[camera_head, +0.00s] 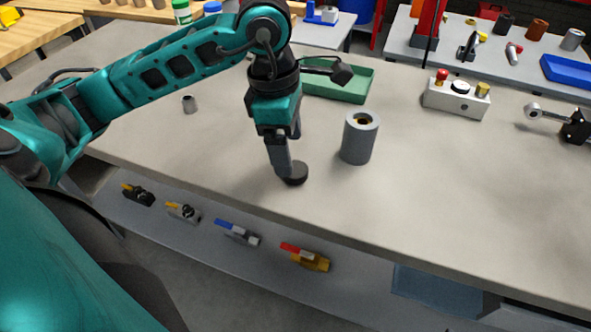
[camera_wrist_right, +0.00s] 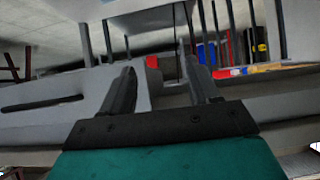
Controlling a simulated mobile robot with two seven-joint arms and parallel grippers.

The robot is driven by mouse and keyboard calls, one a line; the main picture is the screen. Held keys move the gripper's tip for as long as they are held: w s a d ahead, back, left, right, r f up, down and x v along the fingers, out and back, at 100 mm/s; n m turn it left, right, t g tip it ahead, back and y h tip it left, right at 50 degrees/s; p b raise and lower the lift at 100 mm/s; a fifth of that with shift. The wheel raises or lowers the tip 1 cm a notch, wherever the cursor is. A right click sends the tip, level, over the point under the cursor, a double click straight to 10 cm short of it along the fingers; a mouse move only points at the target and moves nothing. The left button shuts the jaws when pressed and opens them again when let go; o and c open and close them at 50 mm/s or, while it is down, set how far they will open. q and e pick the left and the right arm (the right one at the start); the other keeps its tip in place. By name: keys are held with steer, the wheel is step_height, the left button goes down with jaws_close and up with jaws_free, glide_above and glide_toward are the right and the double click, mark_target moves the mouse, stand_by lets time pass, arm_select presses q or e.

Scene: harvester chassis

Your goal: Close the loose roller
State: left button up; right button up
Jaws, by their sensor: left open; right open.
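The loose roller is a grey upright cylinder (camera_head: 358,142) on the worktable in the head view. Its top is open, with a dark hollow and a yellowish part inside. A small dark round disc, like a cap (camera_head: 294,175), lies on the table to the left of the roller. My left gripper (camera_head: 284,166) points down at the disc, its fingertips at the disc's left edge; whether they touch it is hard to tell. It is open. My right gripper (camera_wrist_right: 164,80) shows in the right wrist view with its two fingers apart and nothing between them.
The grey worktable (camera_head: 430,200) is clear in front and to the right of the roller. Several tools lie on a lower shelf (camera_head: 200,240).

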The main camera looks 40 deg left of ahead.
mark_target(296, 169)
arm_select(q)
steer(key=f, duration=0.3)
steer(key=d+f, duration=0.1)
steer(key=f, duration=0.1)
steer(key=shift+w, duration=0.4)
arm_select(e)
steer(key=shift+f, duration=0.25)
arm_select(q)
steer(key=c, duration=1.1)
arm_select(e)
steer(key=shift+r, duration=0.1)
arm_select(q)
steer(key=shift+r, duration=0.2)
step_height(296, 169, up, 20)
steer(key=p, duration=0.3)
steer(key=shift+f, duration=0.15)
arm_select(e)
steer(key=shift+s+d+r+h, duration=0.3)
steer(key=shift+s+d+r, duration=0.1)
steer(key=shift+d+r, duration=0.4)
steer(key=shift+a, duration=0.1)
